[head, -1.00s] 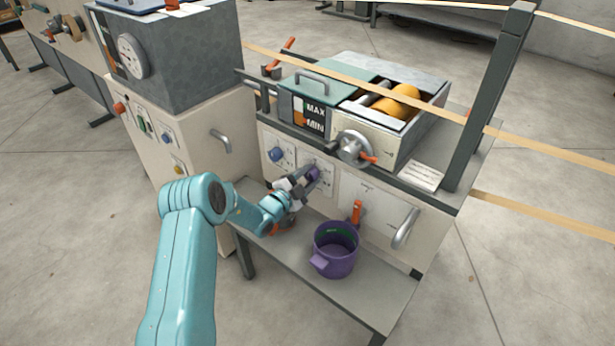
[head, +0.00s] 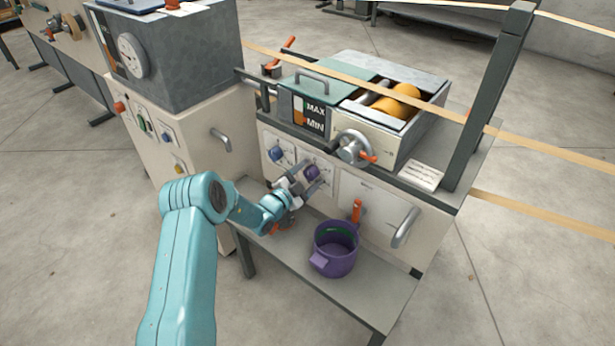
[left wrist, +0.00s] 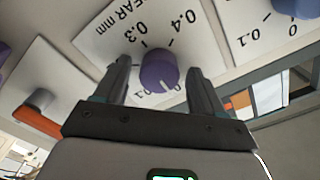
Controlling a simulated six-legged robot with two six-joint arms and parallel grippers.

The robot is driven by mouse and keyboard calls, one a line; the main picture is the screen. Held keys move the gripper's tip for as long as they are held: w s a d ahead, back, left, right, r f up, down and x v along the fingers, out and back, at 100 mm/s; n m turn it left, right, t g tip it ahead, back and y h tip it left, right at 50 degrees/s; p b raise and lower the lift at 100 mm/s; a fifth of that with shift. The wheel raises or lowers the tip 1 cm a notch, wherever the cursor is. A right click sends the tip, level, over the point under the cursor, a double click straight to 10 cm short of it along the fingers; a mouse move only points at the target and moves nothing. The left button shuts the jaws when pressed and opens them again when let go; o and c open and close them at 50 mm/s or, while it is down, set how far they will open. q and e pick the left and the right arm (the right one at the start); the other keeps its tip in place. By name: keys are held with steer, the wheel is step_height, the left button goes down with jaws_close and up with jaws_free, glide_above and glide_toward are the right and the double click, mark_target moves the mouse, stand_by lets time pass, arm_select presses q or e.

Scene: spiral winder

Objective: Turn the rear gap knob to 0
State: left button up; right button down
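The rear gap knob (head: 312,172) is purple and sits on a white dial plate on the cabinet front. In the left wrist view the knob (left wrist: 159,70) has a white pointer line aimed down and slightly right. The plate (left wrist: 105,35) shows "EAR mm", 0.3 and 0.4; the numbers near the pointer are partly hidden, so I cannot read its exact value. My left gripper (head: 304,184) is open, with one finger on each side of the knob. Gaps show between the knob and both fingers (left wrist: 159,75) in the left wrist view. My right gripper is out of view.
A blue knob (head: 276,154) on a similar plate is just left of the purple one. An orange lever (head: 357,211) and a grey handle (head: 405,228) are to the right. A purple bucket (head: 335,250) stands on the shelf (head: 373,290) below.

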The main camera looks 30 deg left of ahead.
arm_select(q)
steer(key=shift+s, duration=0.15)
steer(key=s+a+p, duration=0.1)
steer(key=s+p, duration=0.1)
steer(key=s, duration=1.4)
steer(key=shift+a, duration=0.1)
